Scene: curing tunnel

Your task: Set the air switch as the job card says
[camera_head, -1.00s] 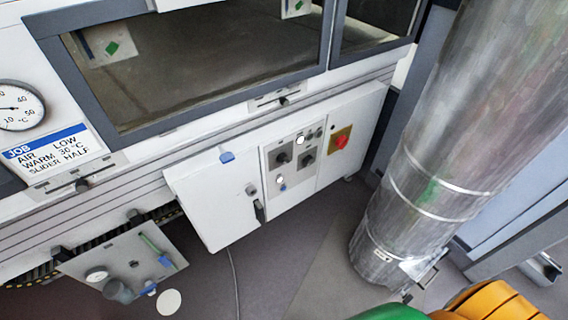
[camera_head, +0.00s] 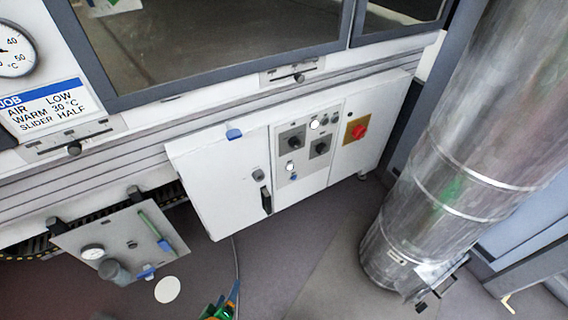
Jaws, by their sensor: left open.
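The job card (camera_head: 45,108) at the left reads AIR LOW, WARM 30 °C, SLIDER HALF. A grey control panel (camera_head: 306,170) on the white cabinet front carries two dark rotary knobs, an upper left one (camera_head: 292,141) and a lower right one (camera_head: 320,148). Their labels are too small to read, so I cannot tell which is the air switch or where it points. My right gripper is not in view.
The white cabinet door (camera_head: 225,185) has a black handle (camera_head: 266,199). A red knob (camera_head: 360,131) on a yellow plate is right of the panel. A large metal duct (camera_head: 450,180) stands at the right.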

